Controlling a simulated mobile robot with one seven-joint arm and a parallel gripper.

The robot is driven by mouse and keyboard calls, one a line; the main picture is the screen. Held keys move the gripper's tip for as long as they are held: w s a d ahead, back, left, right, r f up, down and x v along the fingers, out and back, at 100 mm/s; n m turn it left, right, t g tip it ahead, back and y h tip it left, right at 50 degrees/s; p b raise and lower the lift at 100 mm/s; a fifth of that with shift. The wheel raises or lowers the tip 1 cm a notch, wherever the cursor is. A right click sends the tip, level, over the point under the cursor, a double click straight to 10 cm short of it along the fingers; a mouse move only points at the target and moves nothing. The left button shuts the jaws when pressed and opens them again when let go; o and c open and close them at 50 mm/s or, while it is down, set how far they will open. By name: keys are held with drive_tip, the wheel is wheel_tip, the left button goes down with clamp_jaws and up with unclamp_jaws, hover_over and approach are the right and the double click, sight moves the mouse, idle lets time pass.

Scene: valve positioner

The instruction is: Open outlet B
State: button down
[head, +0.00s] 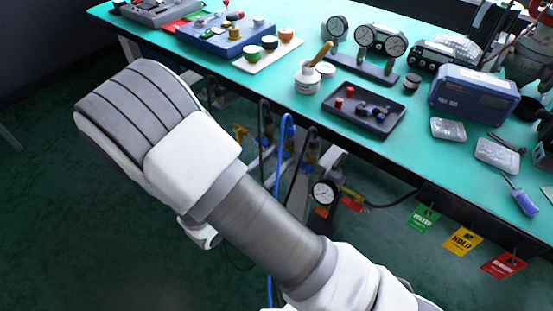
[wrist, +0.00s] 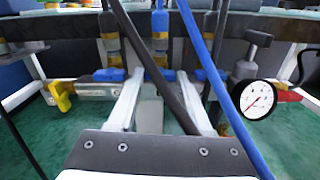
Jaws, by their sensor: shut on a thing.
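In the wrist view, my gripper (wrist: 161,76) reaches away from the camera, its two pale fingers converging at the middle valve of a row under the bench. It is shut on what looks like that valve's blue handle (wrist: 154,67); the exact contact is partly hidden by a dark hose. Blue parts also show at the left valve (wrist: 110,75) and right valve (wrist: 208,75). I cannot read which outlet is B. In the head view, the valve row with its hoses (head: 288,140) shows under the bench, beyond my arm; I cannot clearly make out my gripper there.
A dark hose (wrist: 150,55) and a blue hose (wrist: 222,90) hang across the wrist view in front of the valves. A pressure gauge (wrist: 258,99) is on the right and a yellow handle (wrist: 59,96) on the left. The green bench (head: 215,68) above carries instruments and trays.

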drive_tip(key=shift+m+b, duration=1.05)
drive_tip(key=shift+m, duration=7.35)
drive_tip(key=c, duration=0.6)
unclamp_jaws()
drive_tip(key=p+v, duration=0.3)
drive_tip(key=v, duration=1.4)
drive_tip(key=shift+s+a+p, duration=0.2)
drive_tip(key=shift+s+p, duration=0.05)
drive_tip(key=shift+p, duration=0.15)
